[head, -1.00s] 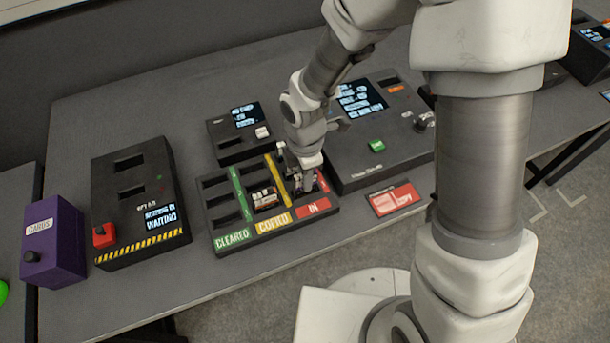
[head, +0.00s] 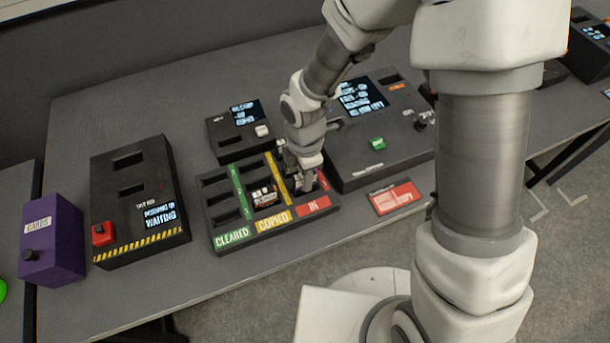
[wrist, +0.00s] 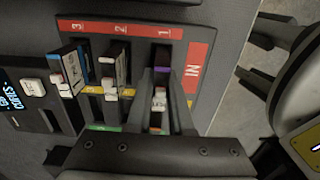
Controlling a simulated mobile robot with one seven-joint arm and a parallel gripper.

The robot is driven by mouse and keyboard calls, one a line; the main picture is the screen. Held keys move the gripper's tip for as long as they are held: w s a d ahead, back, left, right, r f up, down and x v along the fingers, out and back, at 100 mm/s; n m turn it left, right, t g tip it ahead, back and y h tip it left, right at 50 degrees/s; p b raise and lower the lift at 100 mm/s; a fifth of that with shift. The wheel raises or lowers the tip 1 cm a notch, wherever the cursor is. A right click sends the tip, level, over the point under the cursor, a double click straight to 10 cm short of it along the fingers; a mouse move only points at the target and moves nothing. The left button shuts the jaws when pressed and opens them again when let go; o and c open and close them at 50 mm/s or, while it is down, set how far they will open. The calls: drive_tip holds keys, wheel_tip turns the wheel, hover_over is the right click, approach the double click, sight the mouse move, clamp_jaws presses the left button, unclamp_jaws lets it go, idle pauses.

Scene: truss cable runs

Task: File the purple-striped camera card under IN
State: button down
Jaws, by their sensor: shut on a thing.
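The card rack (head: 234,235) has a green CLEARED strip, a yellow COPIED strip (head: 272,223) and a red IN strip (head: 313,206). My gripper (head: 303,186) points down over the IN column at its front end; it also shows in the wrist view (wrist: 160,112). It is shut on a small card (wrist: 159,98) with a pale top. A trace of purple shows beside the fingers, but most of the card is hidden. It is by the slot numbered 1; I cannot tell how deep it sits.

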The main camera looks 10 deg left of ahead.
drive_tip(key=shift+f, duration=0.35)
idle(0.4)
drive_tip(key=shift+c, duration=2.1)
unclamp_jaws()
drive_tip(key=shift+r, duration=0.15)
wheel_tip(320, 180, up, 7)
drive_tip(key=p, duration=0.6)
drive_tip(key=shift+r, duration=0.2)
